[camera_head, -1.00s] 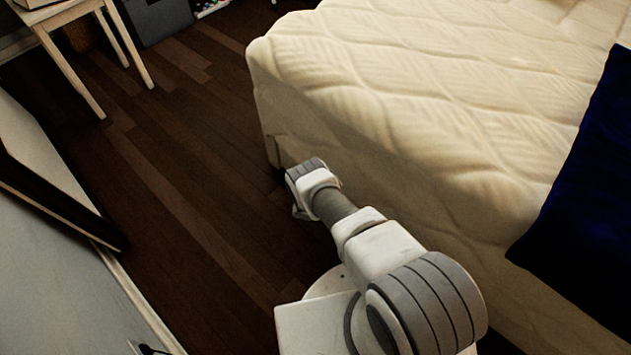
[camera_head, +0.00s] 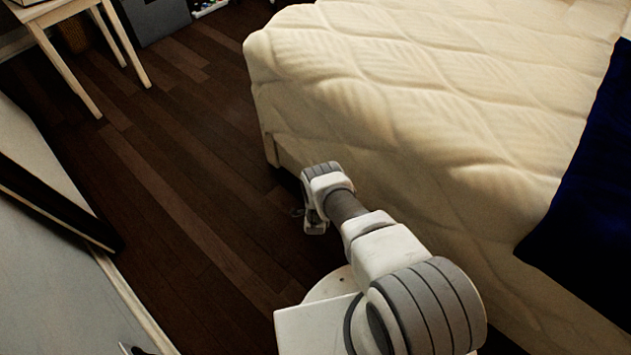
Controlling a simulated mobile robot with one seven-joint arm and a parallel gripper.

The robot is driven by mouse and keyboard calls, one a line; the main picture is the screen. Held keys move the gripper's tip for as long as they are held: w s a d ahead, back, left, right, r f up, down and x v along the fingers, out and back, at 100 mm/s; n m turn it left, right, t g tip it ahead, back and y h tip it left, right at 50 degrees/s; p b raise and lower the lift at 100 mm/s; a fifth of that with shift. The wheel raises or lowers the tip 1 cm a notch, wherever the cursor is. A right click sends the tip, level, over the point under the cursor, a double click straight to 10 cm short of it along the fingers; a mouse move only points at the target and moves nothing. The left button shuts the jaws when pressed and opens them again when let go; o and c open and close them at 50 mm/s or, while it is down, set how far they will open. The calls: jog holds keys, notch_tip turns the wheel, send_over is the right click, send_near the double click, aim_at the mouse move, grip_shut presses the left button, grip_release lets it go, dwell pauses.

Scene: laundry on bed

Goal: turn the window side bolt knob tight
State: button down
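No bolt knob or window can be made out in this view. My arm reaches out from the bottom right, beside the left side of the bed. My gripper (camera_head: 298,212) is a small dark shape at the arm's far end, over the dark floor just left of the bed. It is mostly hidden by the wrist and too small to show whether its fingers are apart. Nothing can be seen in it.
The bed (camera_head: 420,90) with a cream quilted cover fills the right, with a dark blue cloth (camera_head: 585,220) on it. A pale wall (camera_head: 60,285) with a dark ledge is at left. A wooden stool (camera_head: 68,70) and grey box (camera_head: 157,18) stand behind. The wooden floor (camera_head: 180,180) between is clear.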

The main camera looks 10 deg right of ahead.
jog(key=shift+c, duration=1.3)
grip_release()
jog(key=shift+s+r, duration=0.1)
jog(key=shift+s, duration=0.1)
